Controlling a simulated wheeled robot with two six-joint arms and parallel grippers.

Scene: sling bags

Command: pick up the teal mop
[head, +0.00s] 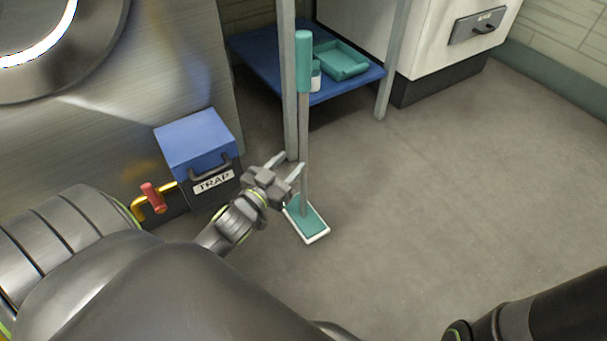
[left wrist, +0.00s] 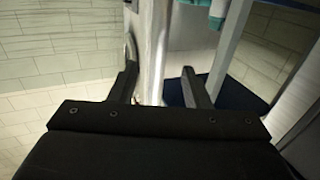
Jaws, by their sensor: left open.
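The teal mop stands upright in the head view, with a teal grip (head: 303,62) on top, a grey pole (head: 304,130) and a flat teal head with a white rim (head: 309,224) on the floor. My left gripper (head: 291,161) is open beside the lower pole, its fingers pointing towards the shelf. In the left wrist view a pale upright pole (left wrist: 155,45) shows between the open fingers (left wrist: 159,70); I cannot tell whether it is the mop pole or a shelf leg. My right gripper is out of view.
A shelf leg (head: 289,90) stands just behind the mop. The blue shelf (head: 262,62) holds a teal tray (head: 342,60) and a white bottle (head: 316,78). A blue-lidded TRAP box (head: 196,140) and red-handled valve (head: 151,198) are left. Floor (head: 450,190) is clear on the right.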

